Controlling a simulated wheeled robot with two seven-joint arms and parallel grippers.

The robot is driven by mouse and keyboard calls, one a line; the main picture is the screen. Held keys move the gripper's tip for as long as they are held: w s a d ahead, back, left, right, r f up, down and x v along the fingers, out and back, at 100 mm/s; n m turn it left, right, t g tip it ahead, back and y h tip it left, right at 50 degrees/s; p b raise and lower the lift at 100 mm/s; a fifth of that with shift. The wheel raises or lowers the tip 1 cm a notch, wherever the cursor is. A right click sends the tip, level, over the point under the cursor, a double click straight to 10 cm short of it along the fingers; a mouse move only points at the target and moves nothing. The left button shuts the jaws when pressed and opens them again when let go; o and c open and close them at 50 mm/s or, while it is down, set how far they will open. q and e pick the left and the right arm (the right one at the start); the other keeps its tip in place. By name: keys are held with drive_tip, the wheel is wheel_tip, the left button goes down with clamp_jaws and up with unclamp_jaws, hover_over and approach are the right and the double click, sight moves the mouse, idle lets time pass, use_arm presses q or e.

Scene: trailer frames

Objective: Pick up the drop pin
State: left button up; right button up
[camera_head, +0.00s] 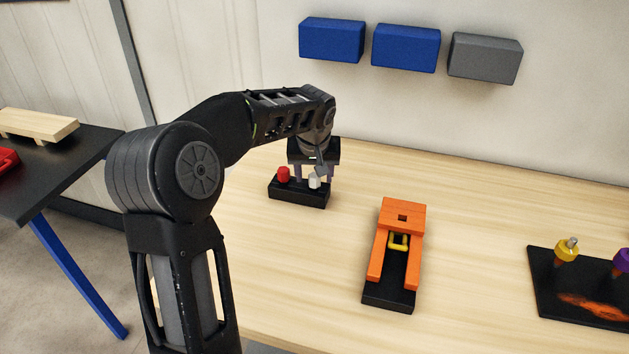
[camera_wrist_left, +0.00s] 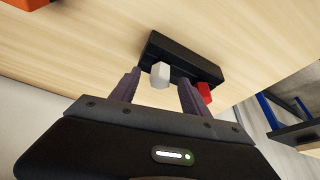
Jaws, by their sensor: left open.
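A black block (camera_head: 300,195) stands on the wooden table and carries a red-capped piece (camera_head: 283,174) and a white-grey piece (camera_head: 315,182). I cannot tell for sure which of them is the drop pin. My left gripper (camera_head: 311,173) points down over the block, with its fingers apart. In the left wrist view the white-grey piece (camera_wrist_left: 160,74) shows between the two open fingers, and the red piece (camera_wrist_left: 204,92) lies beside the right finger. I cannot tell whether a finger touches either piece. My right gripper is not in view.
An orange hitch-like frame with a yellow loop (camera_head: 402,216) stands on a black base right of the block. A black tray (camera_head: 543,290) with yellow and purple knobs lies at far right. Blue and grey boxes (camera_head: 405,48) hang on the wall. The table between is clear.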

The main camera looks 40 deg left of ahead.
use_arm(q)
drive_tip(key=shift+w+a+f, duration=0.15)
drive_tip(key=shift+w+f, duration=0.05)
drive_tip(key=shift+f, duration=0.5)
clamp_jaws()
idle(0.5)
